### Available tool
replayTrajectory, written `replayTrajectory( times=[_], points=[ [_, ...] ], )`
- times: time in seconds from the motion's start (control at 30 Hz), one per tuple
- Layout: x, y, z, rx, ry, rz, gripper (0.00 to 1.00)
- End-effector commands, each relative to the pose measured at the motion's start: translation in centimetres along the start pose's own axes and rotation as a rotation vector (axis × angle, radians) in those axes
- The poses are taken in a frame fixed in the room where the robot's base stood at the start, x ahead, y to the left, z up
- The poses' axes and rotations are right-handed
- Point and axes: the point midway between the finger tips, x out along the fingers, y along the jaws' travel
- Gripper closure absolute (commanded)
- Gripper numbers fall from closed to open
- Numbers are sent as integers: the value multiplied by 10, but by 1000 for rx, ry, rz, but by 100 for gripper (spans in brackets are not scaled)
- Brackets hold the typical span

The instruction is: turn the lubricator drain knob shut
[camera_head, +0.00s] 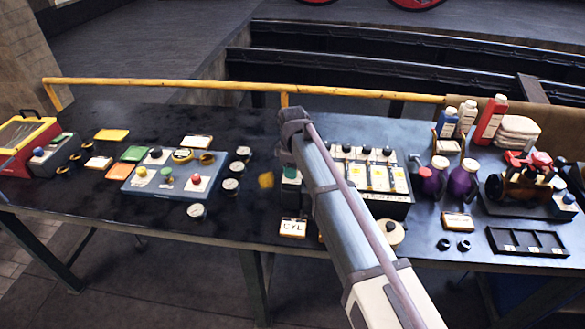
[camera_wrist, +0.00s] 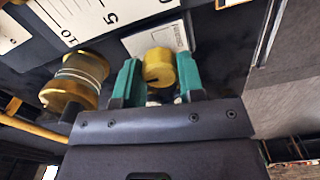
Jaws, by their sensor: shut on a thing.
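In the wrist view my gripper (camera_wrist: 158,78) has its two teal fingers on either side of a round brass-yellow knob (camera_wrist: 159,66). The fingers are shut on the knob, which has a small dark mark on its face. A white label plate (camera_wrist: 150,37) lies just behind it. In the head view my arm covers the place where the gripper works, and I cannot make out the knob there. The black unit with several white-and-yellow panels (camera_head: 376,178) stands right of my arm; I cannot tell whether the held knob belongs to it.
A larger brass cylinder (camera_wrist: 75,82) stands close left of my fingers, below a white scale plate (camera_wrist: 80,18). In the head view a blue control panel (camera_head: 172,178) and round gauges (camera_head: 230,185) lie left of my arm. Purple jars (camera_head: 462,180) stand at right. A yellow rail (camera_head: 200,84) runs behind.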

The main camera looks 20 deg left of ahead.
Motion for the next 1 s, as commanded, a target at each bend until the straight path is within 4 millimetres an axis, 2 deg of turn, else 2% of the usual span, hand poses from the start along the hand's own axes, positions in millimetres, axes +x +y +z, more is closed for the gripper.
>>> replayTrajectory(
  times=[0.37,0.4,0.63,0.87,1.0],
  points=[
    [0,0,0,-6,-1,-1,88],
    [0,0,0,-6,-1,-1,62],
    [0,0,0,-5,0,-1,40],
    [0,0,0,-5,0,0,39],
    [-11,0,0,-5,0,0,39]
  ],
)
